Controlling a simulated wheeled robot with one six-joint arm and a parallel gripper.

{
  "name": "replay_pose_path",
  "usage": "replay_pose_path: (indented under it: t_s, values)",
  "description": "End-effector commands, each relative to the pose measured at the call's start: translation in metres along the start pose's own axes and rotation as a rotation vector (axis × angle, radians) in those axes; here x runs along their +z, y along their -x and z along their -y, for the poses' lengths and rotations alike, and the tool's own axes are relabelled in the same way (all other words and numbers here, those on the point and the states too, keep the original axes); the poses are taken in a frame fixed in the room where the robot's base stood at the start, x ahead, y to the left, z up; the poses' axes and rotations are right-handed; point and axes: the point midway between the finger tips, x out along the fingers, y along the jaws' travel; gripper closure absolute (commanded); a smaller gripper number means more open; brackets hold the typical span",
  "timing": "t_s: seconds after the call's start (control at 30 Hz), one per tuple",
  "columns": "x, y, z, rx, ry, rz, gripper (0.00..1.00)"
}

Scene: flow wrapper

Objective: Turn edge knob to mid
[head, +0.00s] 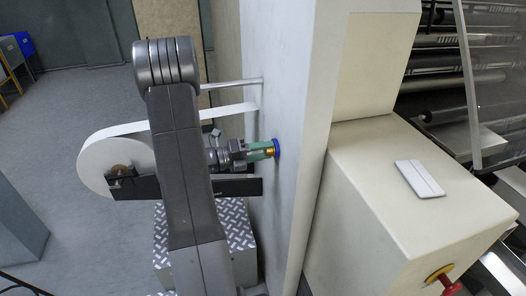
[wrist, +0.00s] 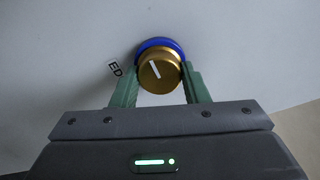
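The edge knob (wrist: 160,75) is a gold knob with a white pointer line, set in a blue ring on a pale panel. In the wrist view the line tilts up and slightly left. A label (wrist: 115,69) reading "ED" sits left of it, its rest hidden by a finger or the knob. My gripper (wrist: 160,84) has its green fingers on both sides of the knob, seemingly touching it. In the head view my gripper (head: 268,150) reaches the knob (head: 276,148) from the left; the pointer does not show there.
A white film roll (head: 112,160) with its web (head: 195,118) running to the panel (head: 292,70) is beside my arm. A cream housing (head: 385,190) with a red knob (head: 449,284) stands at right. Open floor (head: 60,130) lies at left.

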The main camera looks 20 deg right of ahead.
Motion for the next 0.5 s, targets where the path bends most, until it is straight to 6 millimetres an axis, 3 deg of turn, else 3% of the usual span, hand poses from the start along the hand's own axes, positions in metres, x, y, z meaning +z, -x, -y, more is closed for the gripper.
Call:
replay_pose_path:
  t_s: [0.1, 0.5]
  values:
    - [0.0001, 0.0001, -0.0001, 0.0, 0.0, 0.0, 0.4]
    - [0.0002, 0.0083, -0.0009, 0.0, -0.002, 0.001, 0.4]
